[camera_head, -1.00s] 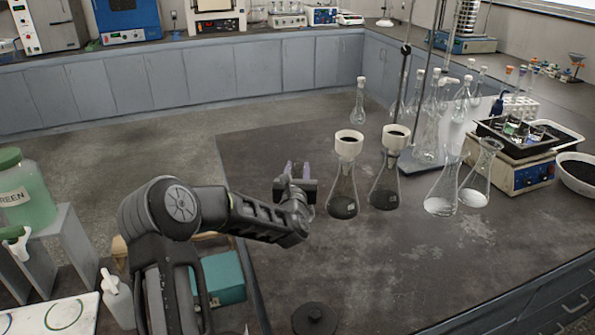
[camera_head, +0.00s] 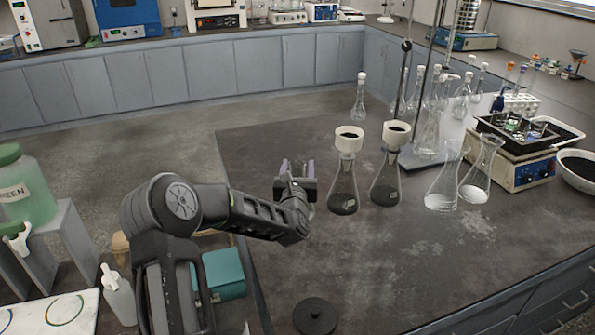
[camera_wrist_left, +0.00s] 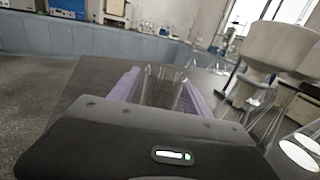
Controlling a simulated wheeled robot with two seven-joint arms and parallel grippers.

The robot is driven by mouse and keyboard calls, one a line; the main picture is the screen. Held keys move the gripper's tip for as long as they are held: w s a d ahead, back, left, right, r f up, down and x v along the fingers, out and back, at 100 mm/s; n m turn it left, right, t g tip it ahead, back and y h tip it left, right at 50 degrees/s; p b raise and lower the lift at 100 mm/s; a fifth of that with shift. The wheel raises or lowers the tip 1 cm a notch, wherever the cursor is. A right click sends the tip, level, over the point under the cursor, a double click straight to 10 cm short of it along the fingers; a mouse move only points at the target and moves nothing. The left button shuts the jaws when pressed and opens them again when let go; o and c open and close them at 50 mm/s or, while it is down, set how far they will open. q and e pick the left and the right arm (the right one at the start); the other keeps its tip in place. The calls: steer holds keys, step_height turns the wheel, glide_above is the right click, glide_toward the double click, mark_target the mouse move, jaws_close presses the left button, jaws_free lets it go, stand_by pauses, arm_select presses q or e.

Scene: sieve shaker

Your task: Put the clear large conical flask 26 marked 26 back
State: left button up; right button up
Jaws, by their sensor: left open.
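My left gripper (camera_head: 298,169) is open above the dark bench, left of the flasks. In the left wrist view a clear glass-like shape (camera_wrist_left: 163,88) shows between the purple fingers; I cannot tell whether it is between them or beyond. Two clear conical flasks stand upright on the bench at right, a front one (camera_head: 442,184) and one behind it (camera_head: 480,170), each with a pale bottom. Two conical flasks with dark contents, the left (camera_head: 343,190) and the right (camera_head: 385,182), carry white funnels. No number 26 is readable. My right gripper is out of view.
A stand with rods (camera_head: 403,90) and several stoppered flasks stand behind. A hotplate with a black tray (camera_head: 527,170) and a white bowl (camera_head: 578,172) are at right. A dark round lid (camera_head: 315,316) lies in front. The bench's front middle is clear.

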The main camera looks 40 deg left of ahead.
arm_select(q)
steer(key=shift+r, duration=0.2)
steer(key=shift+s+d+f, duration=0.15)
steer(key=shift+s, duration=0.05)
steer(key=b+v, duration=0.1)
steer(key=v, duration=1)
steer(key=shift+s+b, duration=0.25)
steer(key=shift+b, duration=0.1)
steer(key=shift+d, duration=0.1)
stand_by(0.7)
